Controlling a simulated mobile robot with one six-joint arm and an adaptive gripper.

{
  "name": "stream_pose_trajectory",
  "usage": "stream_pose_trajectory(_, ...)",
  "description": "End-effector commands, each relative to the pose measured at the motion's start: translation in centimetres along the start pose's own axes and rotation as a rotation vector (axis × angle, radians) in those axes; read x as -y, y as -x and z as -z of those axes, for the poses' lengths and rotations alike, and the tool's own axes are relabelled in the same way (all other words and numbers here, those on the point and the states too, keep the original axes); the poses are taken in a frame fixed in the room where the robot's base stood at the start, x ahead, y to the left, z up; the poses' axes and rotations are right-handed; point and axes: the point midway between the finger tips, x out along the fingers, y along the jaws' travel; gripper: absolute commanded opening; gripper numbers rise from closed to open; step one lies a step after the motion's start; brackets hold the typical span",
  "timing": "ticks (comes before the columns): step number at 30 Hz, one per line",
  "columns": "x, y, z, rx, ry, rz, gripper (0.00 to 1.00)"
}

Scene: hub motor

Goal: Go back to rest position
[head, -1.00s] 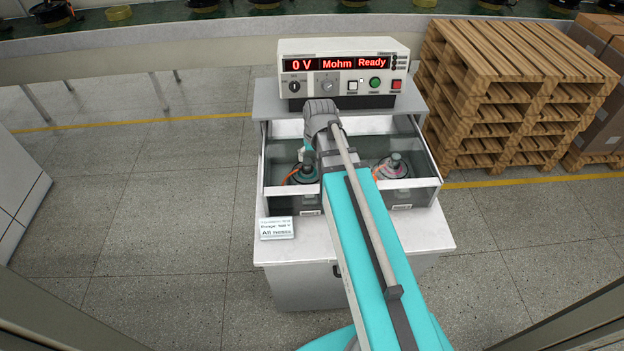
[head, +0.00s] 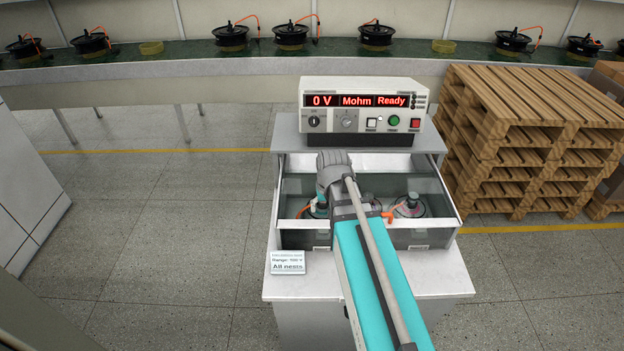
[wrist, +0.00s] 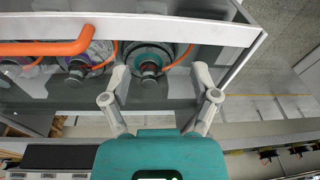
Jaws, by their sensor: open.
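My gripper (wrist: 160,76) is open in the wrist view, with its two grey fingers spread apart and nothing between them. A hub motor with a dark shaft and teal ring (wrist: 148,62) lies beyond the gap between the fingers. In the head view my turquoise and grey arm reaches over the test cabinet, and the fingers are hidden there. The glass-fronted compartment (head: 440,236) below the tester holds motors, one seen right of my arm (head: 411,205). The tester (head: 362,84) reads "0 V", "Mohm" and "Ready".
An orange bar (wrist: 50,47) crosses the compartment edge at left in the wrist view. A sign (head: 288,263) stands on the cabinet's front ledge. Wooden pallets (head: 530,135) are stacked at right. A green conveyor (head: 200,54) with several motors runs behind. Floor at left is clear.

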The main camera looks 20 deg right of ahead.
Motion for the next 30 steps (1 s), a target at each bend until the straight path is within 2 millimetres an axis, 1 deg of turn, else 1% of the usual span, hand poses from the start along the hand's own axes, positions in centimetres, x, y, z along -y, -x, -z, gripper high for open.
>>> stream_pose_trajectory(5, 1.5, 0.2, -2.4, 0.034, 0.032, -0.008, 0.78)
stream_pose_trajectory(10, 3.7, 0.5, -6.1, 0.092, 0.084, -0.027, 0.78)
stream_pose_trajectory(12, 4.1, 0.6, -7.3, 0.113, 0.101, -0.035, 0.78)
stream_pose_trajectory(15, 4.8, 0.7, -8.6, 0.135, 0.12, -0.045, 0.78)
stream_pose_trajectory(18, 5.0, 0.8, -9.0, 0.145, 0.127, -0.049, 0.78)
stream_pose_trajectory(30, 5.0, 0.8, -8.9, 0.145, 0.127, -0.048, 0.78)
